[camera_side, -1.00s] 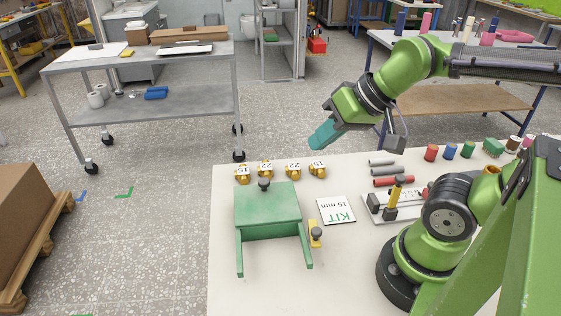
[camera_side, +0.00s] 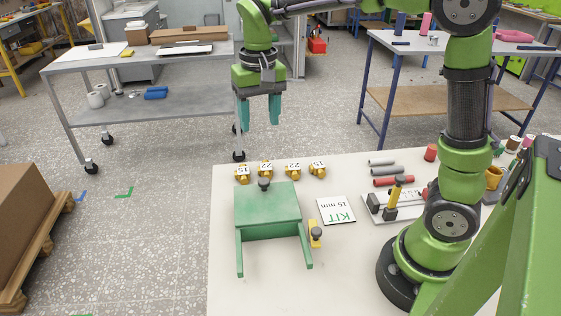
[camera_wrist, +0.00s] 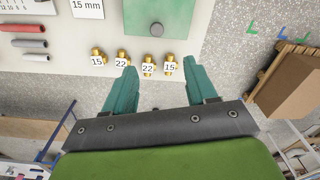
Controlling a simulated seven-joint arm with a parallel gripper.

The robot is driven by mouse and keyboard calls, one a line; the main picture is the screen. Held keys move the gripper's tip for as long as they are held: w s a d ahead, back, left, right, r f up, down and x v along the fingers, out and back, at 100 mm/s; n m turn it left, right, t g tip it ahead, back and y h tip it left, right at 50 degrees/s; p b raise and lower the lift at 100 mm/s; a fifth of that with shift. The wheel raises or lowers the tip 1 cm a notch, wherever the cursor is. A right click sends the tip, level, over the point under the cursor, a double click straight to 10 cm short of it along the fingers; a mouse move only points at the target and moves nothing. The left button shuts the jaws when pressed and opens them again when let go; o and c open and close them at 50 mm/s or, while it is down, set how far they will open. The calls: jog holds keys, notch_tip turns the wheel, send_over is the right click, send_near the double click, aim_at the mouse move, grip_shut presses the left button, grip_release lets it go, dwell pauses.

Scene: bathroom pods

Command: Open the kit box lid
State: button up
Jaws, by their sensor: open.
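The green kit box (camera_side: 268,212) stands on the white table with its lid shut. A dark round knob (camera_side: 264,184) sits on the lid near its back edge. In the wrist view the green lid (camera_wrist: 165,16) shows at the top, with the knob (camera_wrist: 157,28) on it. My gripper (camera_side: 260,122) is open and empty, pointing down, well above the table's back edge and behind the box. Its teal fingers also show spread apart in the wrist view (camera_wrist: 164,90). Nothing is between them. The inside of the box is hidden.
Several brass fittings with number tags (camera_side: 265,169) stand in a row behind the box. A KIT 15 mm card (camera_side: 337,210) and a yellow-and-black piece (camera_side: 315,233) lie to its right. Grey and red tubes (camera_side: 392,182) and a fixture (camera_side: 396,205) lie farther right. The table's front left is bare.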

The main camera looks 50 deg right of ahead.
aim_at(264, 181)
jog(key=shift+m, duration=0.3)
notch_tip(264, 181, down, 16)
jog(key=shift+s+r, duration=0.1)
jog(key=shift+s, duration=0.05)
jog(key=shift+c, duration=0.5)
grip_shut()
